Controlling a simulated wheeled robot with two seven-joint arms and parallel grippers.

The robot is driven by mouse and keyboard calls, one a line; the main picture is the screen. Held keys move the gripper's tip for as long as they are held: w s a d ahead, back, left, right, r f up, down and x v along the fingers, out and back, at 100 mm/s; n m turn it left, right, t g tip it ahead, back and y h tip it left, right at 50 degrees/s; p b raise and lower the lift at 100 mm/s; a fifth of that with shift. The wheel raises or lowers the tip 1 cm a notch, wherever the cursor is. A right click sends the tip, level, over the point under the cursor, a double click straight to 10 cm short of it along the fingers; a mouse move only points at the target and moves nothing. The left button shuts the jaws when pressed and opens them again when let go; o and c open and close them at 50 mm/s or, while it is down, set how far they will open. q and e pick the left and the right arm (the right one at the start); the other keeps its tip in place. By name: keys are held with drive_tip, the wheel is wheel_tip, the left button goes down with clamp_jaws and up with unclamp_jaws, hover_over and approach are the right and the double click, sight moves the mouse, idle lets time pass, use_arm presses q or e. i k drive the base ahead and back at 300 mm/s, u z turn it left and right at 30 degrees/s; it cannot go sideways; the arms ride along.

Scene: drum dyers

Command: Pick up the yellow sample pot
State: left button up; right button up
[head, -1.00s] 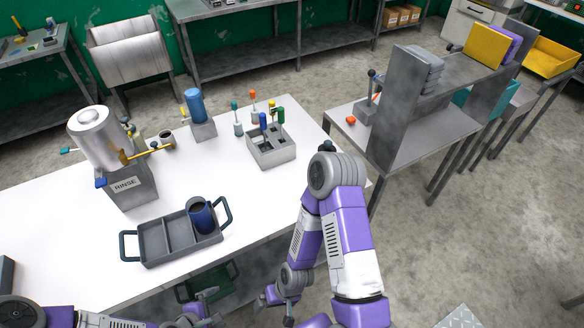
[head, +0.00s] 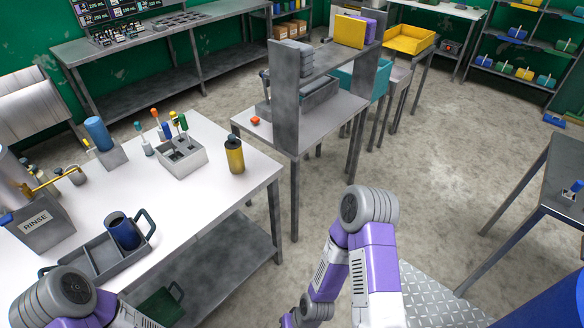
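The yellow sample pot (head: 235,158) is a yellow cylinder with a dark cap and a dark band. It stands upright near the right corner of the white table (head: 205,215), to the right of the grey rack. Nothing is touching it. My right arm is bent in the lower middle of the view, and its gripper is below the frame. My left arm shows only at the lower left, with its gripper out of view.
A grey rack (head: 182,163) with tools stands left of the pot. A grey tray (head: 85,268) holds a blue mug (head: 123,232). A blue cylinder (head: 98,133) sits on a grey block. A metal shelf unit (head: 287,110) stands beyond the table's right end. Open floor lies to the right.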

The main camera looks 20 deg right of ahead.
sight(235, 158)
drive_tip(key=z, duration=0.5)
drive_tip(key=i, duration=1)
drive_tip(key=u, duration=0.45)
